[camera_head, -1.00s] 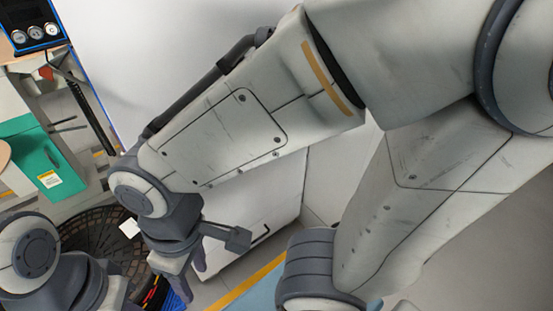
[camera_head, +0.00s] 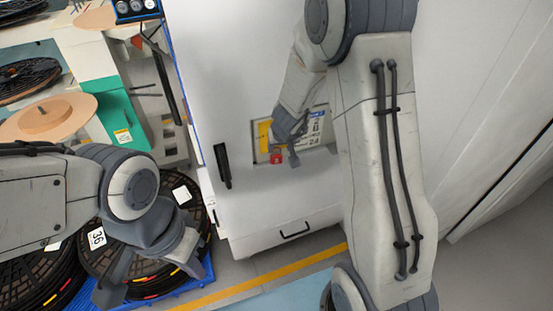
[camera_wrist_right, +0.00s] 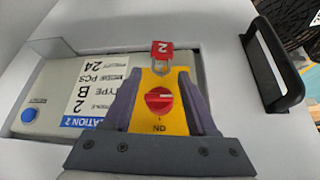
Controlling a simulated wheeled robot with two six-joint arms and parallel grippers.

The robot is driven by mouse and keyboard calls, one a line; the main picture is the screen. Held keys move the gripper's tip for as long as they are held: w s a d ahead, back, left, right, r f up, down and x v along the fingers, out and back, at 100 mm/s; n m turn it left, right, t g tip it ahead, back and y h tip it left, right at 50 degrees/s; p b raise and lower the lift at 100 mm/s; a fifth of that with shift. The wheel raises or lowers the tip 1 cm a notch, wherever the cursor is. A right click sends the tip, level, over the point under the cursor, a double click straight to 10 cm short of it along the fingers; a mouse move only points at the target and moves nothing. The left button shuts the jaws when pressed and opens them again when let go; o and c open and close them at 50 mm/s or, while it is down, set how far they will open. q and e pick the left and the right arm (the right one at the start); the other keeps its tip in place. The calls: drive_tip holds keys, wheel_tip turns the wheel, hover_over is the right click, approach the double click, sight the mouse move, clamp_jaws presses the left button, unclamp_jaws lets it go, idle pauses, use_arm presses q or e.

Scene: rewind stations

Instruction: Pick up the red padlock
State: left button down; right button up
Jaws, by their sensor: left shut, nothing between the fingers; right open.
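The red padlock (camera_wrist_right: 162,50) bears a white "2" and hangs by its metal shackle at the edge of a yellow plate (camera_wrist_right: 177,124) with a red rotary switch (camera_wrist_right: 159,101). In the head view the padlock (camera_head: 276,158) is a small red block on the white cabinet's panel. My right gripper (camera_wrist_right: 160,74) is open, its fingers on either side of the yellow plate in the wrist view, with the padlock just beyond the tips; contact cannot be told. In the head view the right gripper (camera_head: 290,142) is close to the padlock. My left gripper (camera_head: 108,290) is shut and empty, at lower left.
A black handle (camera_head: 222,166) sticks out from the cabinet (camera_head: 230,80) left of the panel; it also shows in the wrist view (camera_wrist_right: 283,75). A label sheet (camera_wrist_right: 100,85) and a blue button (camera_wrist_right: 29,115) lie beside the switch. Black cable reels (camera_head: 185,215) stand at lower left.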

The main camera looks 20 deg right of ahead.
sight(276, 156)
drive_tip(key=b+x, duration=0.4)
drive_tip(key=x, duration=0.5)
drive_tip(key=shift+s+a, duration=0.1)
drive_tip(key=shift+a, duration=0.05)
drive_tip(key=shift+c, duration=0.3)
clamp_jaws()
